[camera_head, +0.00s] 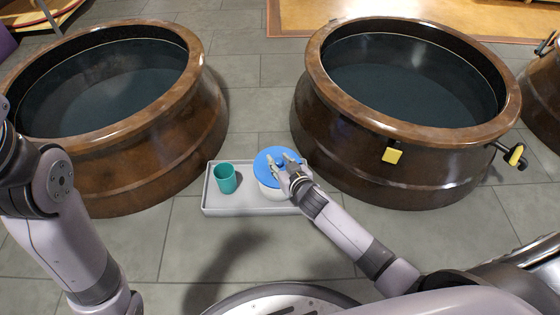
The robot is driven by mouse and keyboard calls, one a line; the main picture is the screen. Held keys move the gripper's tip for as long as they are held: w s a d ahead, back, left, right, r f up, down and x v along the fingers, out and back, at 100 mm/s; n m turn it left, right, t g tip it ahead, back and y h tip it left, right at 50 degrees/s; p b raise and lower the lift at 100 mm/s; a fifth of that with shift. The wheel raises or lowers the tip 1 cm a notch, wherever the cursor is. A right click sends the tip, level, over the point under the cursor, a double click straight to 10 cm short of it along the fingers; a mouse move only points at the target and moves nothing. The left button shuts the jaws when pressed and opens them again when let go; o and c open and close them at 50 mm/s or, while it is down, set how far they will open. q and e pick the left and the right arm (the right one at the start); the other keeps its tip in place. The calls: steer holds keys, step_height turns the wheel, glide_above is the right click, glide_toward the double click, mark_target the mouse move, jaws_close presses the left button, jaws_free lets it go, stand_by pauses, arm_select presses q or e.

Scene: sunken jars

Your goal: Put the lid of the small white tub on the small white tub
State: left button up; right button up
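The small white tub (270,192) stands on a grey tray on the floor, partly hidden by the blue lid and my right gripper. The round blue lid (265,168) is over the tub's top; I cannot tell whether it is fully seated or slightly above the rim. My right gripper (281,160) is over the lid, its fingers spread apart with blue showing between them. I see nothing held between them. My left arm is at the left edge, and its gripper is out of view.
The grey tray (240,211) also holds a teal cup (226,179), left of the tub. Large brown jars with dark insides stand behind, one at left (150,165) and one at right (335,160).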

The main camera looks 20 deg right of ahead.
steer(key=shift+o, duration=1)
